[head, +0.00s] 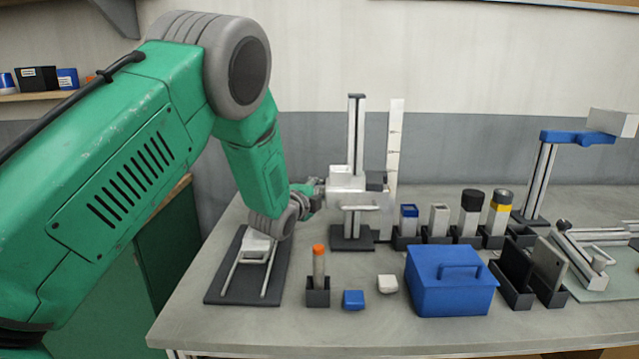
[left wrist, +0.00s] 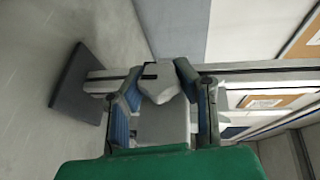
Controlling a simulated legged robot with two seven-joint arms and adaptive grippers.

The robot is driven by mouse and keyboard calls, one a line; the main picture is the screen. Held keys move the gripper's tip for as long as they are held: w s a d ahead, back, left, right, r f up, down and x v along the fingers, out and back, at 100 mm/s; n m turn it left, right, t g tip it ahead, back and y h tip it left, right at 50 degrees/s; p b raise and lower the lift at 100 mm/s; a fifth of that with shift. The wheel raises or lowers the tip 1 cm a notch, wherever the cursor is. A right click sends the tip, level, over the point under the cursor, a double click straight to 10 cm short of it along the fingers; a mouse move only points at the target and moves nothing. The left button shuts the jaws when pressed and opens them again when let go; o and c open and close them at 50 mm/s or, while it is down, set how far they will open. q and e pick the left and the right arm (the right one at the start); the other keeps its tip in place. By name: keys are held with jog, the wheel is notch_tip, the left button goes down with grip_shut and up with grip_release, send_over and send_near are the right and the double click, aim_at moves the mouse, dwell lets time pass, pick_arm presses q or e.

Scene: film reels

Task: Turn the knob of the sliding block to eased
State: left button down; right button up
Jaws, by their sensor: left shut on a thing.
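The sliding block (head: 345,184) is a pale block on an upright post (head: 355,125) with a dark base, at the back middle of the table. A pale ruler-like strip (head: 394,150) stands beside it. My left gripper (head: 315,193) reaches the block's left side and is shut on its knob. The knob is mostly hidden by the gripper in the head view. In the left wrist view the fingers (left wrist: 160,84) close around a pale grey angular piece, the knob (left wrist: 158,88). Its setting and any marking cannot be read. My right gripper is not in view.
A dark tray with a pale frame (head: 250,265) lies below my left arm. In front stand an orange-capped tube (head: 318,265), a blue lidded box (head: 450,280) and small blocks. Several holders line the right. A blue-armed stand (head: 575,137) is at far right.

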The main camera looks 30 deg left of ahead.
pick_arm(q)
jog(key=shift+a+f+g, duration=0.1)
jog(key=shift+a+g, duration=0.2)
jog(key=c, duration=1.1)
grip_release()
jog(key=shift+s, duration=0.1)
jog(key=shift+c, duration=0.2)
jog(key=shift+a+f, duration=0.1)
jog(key=shift+a, duration=0.1)
jog(key=v, duration=1.1)
jog(key=shift+s, duration=0.4)
